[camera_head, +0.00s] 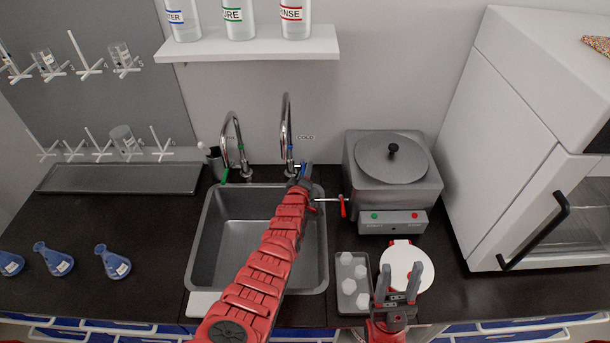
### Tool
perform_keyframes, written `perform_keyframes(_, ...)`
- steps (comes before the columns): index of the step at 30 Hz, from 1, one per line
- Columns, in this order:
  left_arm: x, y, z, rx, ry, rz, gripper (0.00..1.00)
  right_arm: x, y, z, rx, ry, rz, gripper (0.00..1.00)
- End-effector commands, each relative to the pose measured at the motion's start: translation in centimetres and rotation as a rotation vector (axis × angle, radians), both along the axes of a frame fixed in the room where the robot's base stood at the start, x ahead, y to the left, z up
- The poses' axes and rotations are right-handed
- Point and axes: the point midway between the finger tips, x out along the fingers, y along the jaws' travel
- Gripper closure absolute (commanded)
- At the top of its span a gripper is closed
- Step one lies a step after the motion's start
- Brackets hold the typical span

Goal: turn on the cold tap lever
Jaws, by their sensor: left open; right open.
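The cold tap (287,125) is the tall chrome spout behind the sink, beside the COLD label. Its blue-marked lever is near its base, and my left gripper mostly hides it. My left arm reaches across the sink, and my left gripper (304,173) is at the tap's base, open. I cannot tell whether its fingers touch the lever. My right gripper (399,280) is open and empty, fingers pointing up, in front of a round white disc at the front right of the counter.
A second tap (233,142) with a green lever stands left. The sink (218,258) lies under my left arm. A shelf (250,46) with bottles hangs above. Flasks (114,263) stand at left.

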Motion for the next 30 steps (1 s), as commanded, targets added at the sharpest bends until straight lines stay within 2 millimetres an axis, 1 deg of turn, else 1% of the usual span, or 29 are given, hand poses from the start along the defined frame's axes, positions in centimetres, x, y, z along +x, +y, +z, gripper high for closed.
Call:
perform_keyframes(5, -0.01, 0.01, 0.05, 0.000, 0.000, 0.000, 0.54, 0.00, 0.00, 0.06, 0.000, 0.000, 0.000, 0.50)
perform_keyframes(6, -0.01, 0.00, 0.04, 0.000, 0.000, 0.000, 0.61, 0.00, 0.00, 0.06, 0.000, 0.000, 0.000, 0.50)
perform_keyframes(8, -0.01, 0.01, 0.05, 0.000, 0.000, 0.000, 0.72, 0.00, 0.00, 0.06, 0.000, 0.000, 0.000, 0.50)
perform_keyframes(12, -0.01, 0.00, 0.05, 0.000, 0.000, 0.000, 0.97, 0.00, 0.00, 0.05, 0.000, 0.000, 0.000, 0.50)
perform_keyframes(13, -0.01, 0.00, 0.05, 0.000, 0.000, 0.000, 1.00, 0.00, 0.00, 0.05, 0.000, 0.000, 0.000, 0.50)
perform_keyframes(30, -0.03, 0.00, 0.01, 0.000, 0.000, 0.000, 1.00, 0.00, 0.00, 0.04, 0.000, 0.000, 0.000, 0.50)
